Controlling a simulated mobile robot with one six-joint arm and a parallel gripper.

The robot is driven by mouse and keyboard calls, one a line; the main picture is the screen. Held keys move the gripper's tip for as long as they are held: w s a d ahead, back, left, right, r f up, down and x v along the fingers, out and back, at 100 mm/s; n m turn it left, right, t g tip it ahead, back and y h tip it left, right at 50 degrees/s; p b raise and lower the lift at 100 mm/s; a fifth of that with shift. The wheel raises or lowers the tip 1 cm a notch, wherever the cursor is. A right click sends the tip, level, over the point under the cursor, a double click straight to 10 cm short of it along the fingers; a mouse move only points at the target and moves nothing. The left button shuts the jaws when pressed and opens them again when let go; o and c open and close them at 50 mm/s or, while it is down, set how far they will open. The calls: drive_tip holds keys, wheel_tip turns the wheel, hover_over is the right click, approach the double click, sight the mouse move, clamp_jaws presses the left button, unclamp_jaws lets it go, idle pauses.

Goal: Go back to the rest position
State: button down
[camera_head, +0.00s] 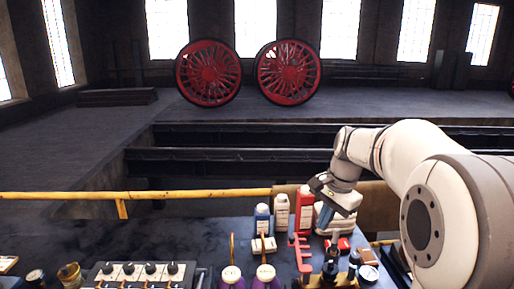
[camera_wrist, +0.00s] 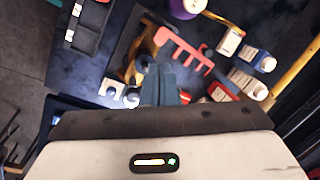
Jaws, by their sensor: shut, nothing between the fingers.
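My gripper (camera_head: 334,238) points down over the right part of the dark workbench (camera_head: 140,236), among bottles and small parts. In the wrist view its fingers (camera_wrist: 160,84) are together and nothing shows between them. A red toothed rack (camera_wrist: 184,49) lies just beyond the fingertips in that view. It also shows in the head view (camera_head: 300,254), left of my gripper. I cannot tell how far the fingertips are above the things below them.
Several bottles, including a red one (camera_head: 304,209) and a white one (camera_head: 281,214), stand left of my gripper. Purple bottles (camera_head: 264,276) and a switch box (camera_head: 140,272) are at the front. A yellow rail (camera_head: 170,195) runs behind. The bench's left part is mostly clear.

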drive_tip(key=s+f+n, duration=0.2)
drive_tip(key=s+n, duration=0.1)
drive_tip(key=s, duration=0.4)
drive_tip(key=s+a+f+n+t+h+b, duration=0.1)
drive_tip(key=s+n, duration=0.3)
drive_tip(key=s, duration=0.4)
drive_tip(key=s+a+f+n+t+h, duration=0.1)
drive_tip(key=s+f+n, duration=0.2)
drive_tip(key=s, duration=0.4)
drive_tip(key=shift+s+a+f+n, duration=0.2)
drive_tip(key=shift+s+f+n, duration=0.1)
